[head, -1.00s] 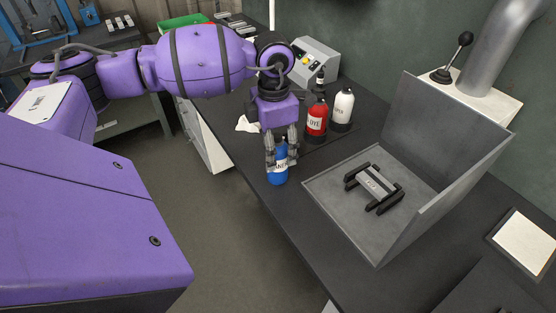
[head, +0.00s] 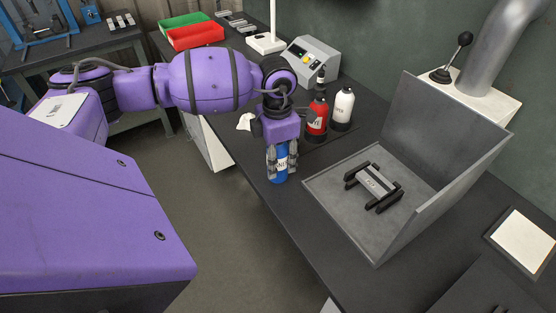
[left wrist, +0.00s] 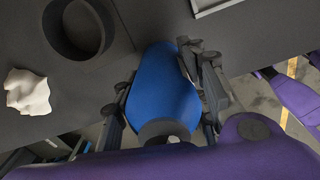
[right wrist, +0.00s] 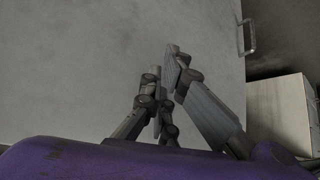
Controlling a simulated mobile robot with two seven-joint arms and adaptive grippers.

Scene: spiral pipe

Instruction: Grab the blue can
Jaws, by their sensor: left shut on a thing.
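The blue can (head: 279,177) has a white label and stands upright near the left edge of the dark bench. My left gripper (head: 281,166) comes down over it from above and is shut on it, with fingers on both sides. In the left wrist view the can (left wrist: 165,85) lies between the fingers, which hide part of its sides. I cannot tell whether its base touches the bench. My right gripper (right wrist: 165,72) shows only in the right wrist view. Its fingers are drawn together with nothing visible between them, before a plain grey surface.
A red bottle (head: 316,119) and a white bottle (head: 342,108) stand just behind the can. A grey open-sided tray (head: 340,215) holding a metal part (head: 374,184) is to its right. A crumpled white cloth (head: 245,122) lies left of the bottles. Red (head: 195,36) and green bins are farther back.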

